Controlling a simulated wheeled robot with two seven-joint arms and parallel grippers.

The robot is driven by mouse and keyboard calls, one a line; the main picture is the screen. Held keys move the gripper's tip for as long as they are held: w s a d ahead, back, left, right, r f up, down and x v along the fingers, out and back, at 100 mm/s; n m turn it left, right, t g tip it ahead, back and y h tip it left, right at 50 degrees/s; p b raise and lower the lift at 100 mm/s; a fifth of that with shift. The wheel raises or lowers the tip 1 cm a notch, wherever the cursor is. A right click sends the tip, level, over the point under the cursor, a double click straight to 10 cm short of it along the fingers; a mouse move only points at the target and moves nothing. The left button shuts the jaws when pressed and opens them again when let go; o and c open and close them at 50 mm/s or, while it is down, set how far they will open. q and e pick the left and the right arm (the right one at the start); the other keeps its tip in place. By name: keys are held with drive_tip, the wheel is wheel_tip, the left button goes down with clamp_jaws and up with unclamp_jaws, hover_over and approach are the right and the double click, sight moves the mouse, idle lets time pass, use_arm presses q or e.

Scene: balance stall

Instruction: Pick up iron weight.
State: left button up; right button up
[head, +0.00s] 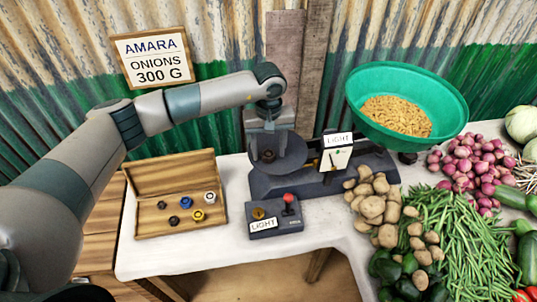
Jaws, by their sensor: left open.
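An iron weight (268,156), small and dark, appears to sit on the dark left pan (288,160) of the balance scale (262,186). My left gripper (268,136) points down just above this pan and is open. Its fingers partly hide the back of the pan, and I cannot tell whether they touch the weight. More small weights lie in the open wooden box (145,228) at the left: dark ones (174,221), a blue one (198,215) and a silver one (210,198). My right gripper is not in view.
A green basin (455,112) of yellowish grain rests on the scale's right side. A small box with a red-knobbed lever (289,199) stands in front. Potatoes (373,206), green beans (455,240) and onions (470,165) crowd the right. The white tabletop (200,255) is clear in front.

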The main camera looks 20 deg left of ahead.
sight(269, 153)
use_arm(q)
clamp_jaws()
idle(0.3)
drive_tip(key=shift+r+b, duration=0.4)
wheel_tip(269, 153, up, 3)
drive_tip(key=shift+r+b, duration=0.1)
drive_tip(key=shift+b, duration=1.1)
drive_tip(key=s+d+r+b, duration=0.1)
drive_tip(key=d+r+b, duration=0.1)
drive_tip(key=d, duration=0.3)
drive_tip(key=s+d+r+b, duration=0.2)
drive_tip(key=d+r+b, duration=0.1)
drive_tip(key=d+r, duration=0.2)
drive_tip(key=shift+s+d, duration=0.25)
drive_tip(key=shift+d, duration=0.3)
